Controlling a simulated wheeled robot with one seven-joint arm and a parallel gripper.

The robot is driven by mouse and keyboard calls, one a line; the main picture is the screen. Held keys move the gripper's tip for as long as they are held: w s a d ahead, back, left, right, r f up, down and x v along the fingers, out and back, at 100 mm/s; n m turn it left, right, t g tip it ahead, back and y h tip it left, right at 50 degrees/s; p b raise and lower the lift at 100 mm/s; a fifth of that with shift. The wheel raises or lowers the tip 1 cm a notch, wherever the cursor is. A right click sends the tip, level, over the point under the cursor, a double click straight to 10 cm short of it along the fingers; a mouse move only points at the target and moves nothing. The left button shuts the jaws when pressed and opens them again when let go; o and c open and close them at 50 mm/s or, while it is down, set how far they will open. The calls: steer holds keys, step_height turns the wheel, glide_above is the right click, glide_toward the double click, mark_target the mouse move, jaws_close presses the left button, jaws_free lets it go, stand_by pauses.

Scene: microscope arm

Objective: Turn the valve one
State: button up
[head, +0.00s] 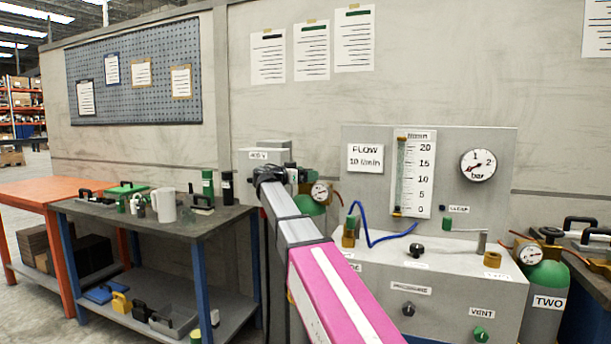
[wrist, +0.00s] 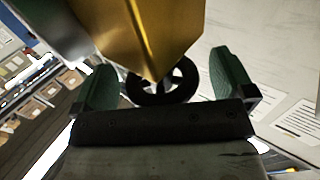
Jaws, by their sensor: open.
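My gripper (wrist: 162,66) is open in the wrist view, with one green finger on each side of a black spoked handwheel (wrist: 163,88). The wheel sits between the fingers, with a gap visible on both sides. A brass body (wrist: 150,35) in front of the camera covers the wheel's upper part. In the head view my gripper (head: 291,176) is at the top of the left green cylinder (head: 309,206), beside a round gauge (head: 320,192). My arm hides most of that cylinder, its label and its valve wheel.
The right cylinder, marked TWO (head: 548,302), has a black valve wheel (head: 551,232) and its own gauge (head: 529,255). A grey flow panel (head: 455,270) with knobs and a blue hose (head: 372,238) stands between them. A workbench (head: 150,226) with bottles is at left.

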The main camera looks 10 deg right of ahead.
steer(key=c, duration=0.9)
steer(key=shift+s, duration=0.1)
steer(key=n+t, duration=0.1)
steer(key=n+t+y, duration=0.1)
steer(key=t, duration=0.1)
steer(key=shift+s+d+y, duration=0.1)
steer(key=shift+s+y, duration=0.15)
steer(key=shift+y, duration=0.05)
steer(key=shift+w+n+t+y, duration=0.15)
steer(key=shift+n+t+y, duration=1.6)
steer(key=shift+t, duration=0.25)
steer(key=o, duration=0.9)
